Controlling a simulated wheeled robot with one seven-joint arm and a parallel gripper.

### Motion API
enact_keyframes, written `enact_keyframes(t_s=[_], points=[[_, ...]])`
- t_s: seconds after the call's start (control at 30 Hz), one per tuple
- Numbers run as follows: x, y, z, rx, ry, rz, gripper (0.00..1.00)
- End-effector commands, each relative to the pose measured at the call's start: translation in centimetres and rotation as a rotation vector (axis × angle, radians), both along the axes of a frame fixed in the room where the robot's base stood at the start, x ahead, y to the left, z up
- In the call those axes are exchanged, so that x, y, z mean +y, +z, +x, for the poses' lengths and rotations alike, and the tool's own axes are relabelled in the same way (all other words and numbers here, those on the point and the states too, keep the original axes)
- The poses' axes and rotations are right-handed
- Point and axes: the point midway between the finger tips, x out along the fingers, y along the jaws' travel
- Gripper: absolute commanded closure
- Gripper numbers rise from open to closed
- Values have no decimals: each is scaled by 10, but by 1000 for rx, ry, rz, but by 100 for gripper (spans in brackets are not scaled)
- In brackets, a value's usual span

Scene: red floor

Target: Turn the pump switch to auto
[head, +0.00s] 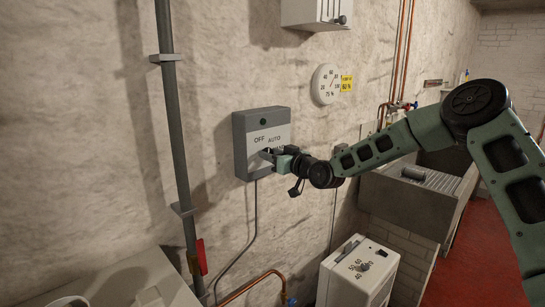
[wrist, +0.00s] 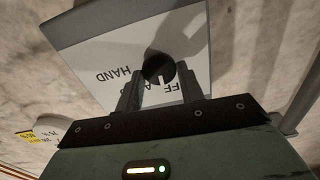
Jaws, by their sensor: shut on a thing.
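The pump switch is a grey box (head: 243,150) on the wall with a white face plate marked OFF and AUTO, and a green lamp at its top. In the wrist view its plate (wrist: 110,50) appears upside down, with HAND on the left and the other words partly hidden. The dark round knob (wrist: 158,68) sits between the two fingers. My gripper (head: 269,154) is at the lower middle of the plate, shut on the knob; its fingers also show in the wrist view (wrist: 158,84). I cannot tell for sure which word the knob points to.
A grey vertical pipe (head: 172,110) runs left of the box, with a red handle (head: 201,257) low down. A round gauge (head: 325,84) and yellow tag (head: 346,84) are to the right. A white unit with a dial (head: 345,283) stands below. Red floor (head: 470,260) is clear at right.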

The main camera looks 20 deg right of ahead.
Motion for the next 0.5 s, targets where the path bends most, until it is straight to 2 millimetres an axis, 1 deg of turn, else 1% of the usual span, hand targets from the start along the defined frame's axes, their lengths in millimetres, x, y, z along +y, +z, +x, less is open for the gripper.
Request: enact_keyframes(t_s=[0.17, 0.5], points=[[-1, -3, 0, 46, -1, 91, 85], [-2, -3, 1, 176, -1, 346, 85]])
